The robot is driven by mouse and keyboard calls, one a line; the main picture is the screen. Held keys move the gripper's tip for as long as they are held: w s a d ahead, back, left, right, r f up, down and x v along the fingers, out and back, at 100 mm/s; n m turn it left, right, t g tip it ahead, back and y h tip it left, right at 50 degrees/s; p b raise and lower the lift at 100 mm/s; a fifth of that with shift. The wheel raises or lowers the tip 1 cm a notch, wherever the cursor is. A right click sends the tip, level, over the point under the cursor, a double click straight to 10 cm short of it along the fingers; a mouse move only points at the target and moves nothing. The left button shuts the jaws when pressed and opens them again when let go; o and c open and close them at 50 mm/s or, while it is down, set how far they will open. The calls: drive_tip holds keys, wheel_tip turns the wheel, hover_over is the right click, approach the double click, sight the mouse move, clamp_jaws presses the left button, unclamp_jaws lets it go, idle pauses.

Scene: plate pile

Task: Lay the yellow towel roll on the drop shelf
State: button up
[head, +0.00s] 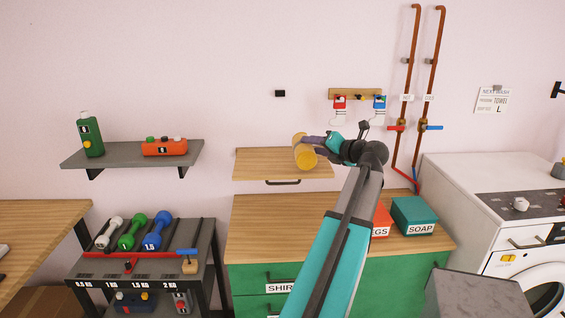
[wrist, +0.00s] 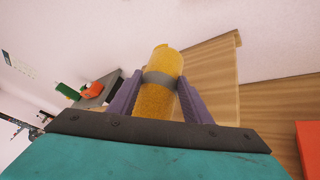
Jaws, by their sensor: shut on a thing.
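The yellow towel roll (head: 304,151) has a grey band around its middle, which shows in the wrist view. It also shows in the wrist view (wrist: 161,82), between the two purple fingers of my gripper (wrist: 160,95). My gripper (head: 314,142) is shut on the roll. In the head view the roll appears in front of or over the wooden drop shelf (head: 255,163), towards its right half. The shelf has a dark handle on its front and looks otherwise bare. I cannot tell whether the roll touches the shelf. The shelf also shows behind the roll in the wrist view (wrist: 210,80).
Below is a green cabinet with a wooden top (head: 265,215), carrying a red box and a teal SOAP box (head: 414,215).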

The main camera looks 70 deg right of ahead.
drive_tip(key=shift+a+f, duration=0.25)
drive_tip(key=shift+a, duration=0.55)
drive_tip(key=w+a+r+b, duration=0.1)
drive_tip(key=w+a, duration=0.9)
drive_tip(key=a, duration=0.1)
drive_tip(key=shift+r+b, duration=0.2)
drive_tip(key=shift+b, duration=0.2)
drive_tip(key=w+d+p, duration=0.1)
drive_tip(key=d, duration=0.3)
drive_tip(key=w+d+f, duration=0.1)
drive_tip(key=w+d, duration=0.1)
drive_tip(key=d, duration=0.3)
drive_tip(key=w+d+p, duration=0.1)
drive_tip(key=w+d, duration=0.1)
drive_tip(key=d, duration=0.2)
drive_tip(key=shift+w+d+f+p, duration=0.15)
drive_tip(key=shift+d+f+p, duration=0.05)
drive_tip(key=shift+p, duration=0.1)
drive_tip(key=shift+d, duration=0.1)
